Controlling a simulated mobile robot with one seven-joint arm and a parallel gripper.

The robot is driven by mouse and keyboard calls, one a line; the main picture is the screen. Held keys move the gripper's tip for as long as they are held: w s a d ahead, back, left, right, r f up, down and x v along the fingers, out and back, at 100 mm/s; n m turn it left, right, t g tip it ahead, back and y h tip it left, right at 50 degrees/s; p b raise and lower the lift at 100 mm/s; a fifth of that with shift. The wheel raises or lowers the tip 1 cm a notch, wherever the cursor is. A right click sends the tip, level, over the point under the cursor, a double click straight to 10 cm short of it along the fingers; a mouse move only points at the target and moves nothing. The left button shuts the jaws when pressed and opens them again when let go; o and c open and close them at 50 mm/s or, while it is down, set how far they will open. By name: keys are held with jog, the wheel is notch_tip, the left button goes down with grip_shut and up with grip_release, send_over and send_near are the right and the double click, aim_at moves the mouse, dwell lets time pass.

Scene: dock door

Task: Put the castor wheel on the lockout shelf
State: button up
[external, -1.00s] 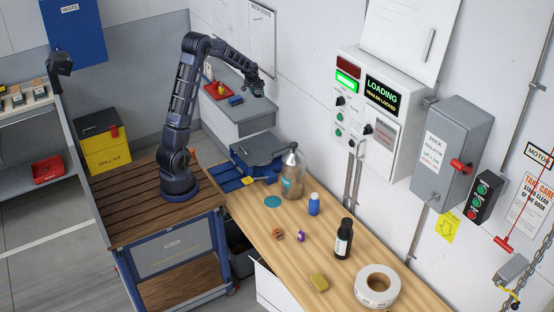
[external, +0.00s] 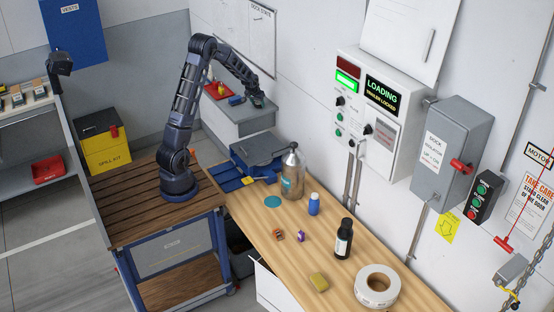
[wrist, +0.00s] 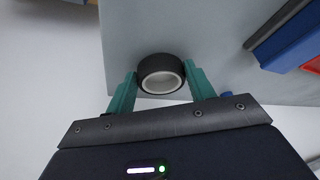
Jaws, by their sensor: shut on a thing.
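In the wrist view the castor wheel (wrist: 161,74), a black tyre with a pale hub, sits between the teal fingertips of my gripper (wrist: 162,84), which is shut on it. In the external view my gripper (external: 258,101) is low over the right part of the grey lockout shelf (external: 225,108) by the back wall. The shelf's grey top (wrist: 215,30) fills the upper part of the wrist view, with the wheel near its edge. I cannot tell whether the wheel touches the shelf. The wheel is too small to make out in the external view.
A red tray (external: 213,91) and a blue object (external: 236,100) stand on the shelf, left of my gripper. The shelf top between them and the wheel looks clear. The wooden bench (external: 270,255) in front holds a jar, bottles, a sponge and a tape roll.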

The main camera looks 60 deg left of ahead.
jog(key=o, duration=1)
jog(key=shift+f, duration=0.1)
jog(key=s+d+r+m, duration=0.1)
jog(key=s+d+r, duration=0.45)
jog(key=r, duration=0.45)
jog(key=s+d+r, duration=0.5)
jog(key=d+r, duration=0.2)
jog(key=r, duration=0.2)
jog(key=s+d+r+m, duration=0.1)
jog(key=s+d, duration=0.5)
jog(key=s, duration=0.4)
jog(key=s+d+r+m+h, duration=0.1)
jog(key=s+d+r+m, duration=0.1)
jog(key=s+d, duration=0.4)
jog(key=s+d+r+m+h, duration=0.1)
jog(key=s+d, duration=0.5)
jog(key=s, duration=0.8)
jog(key=shift+s+d+r+m+t, duration=0.3)
jog(key=shift+d+r+m, duration=0.1)
jog(key=shift+r+m, duration=0.1)
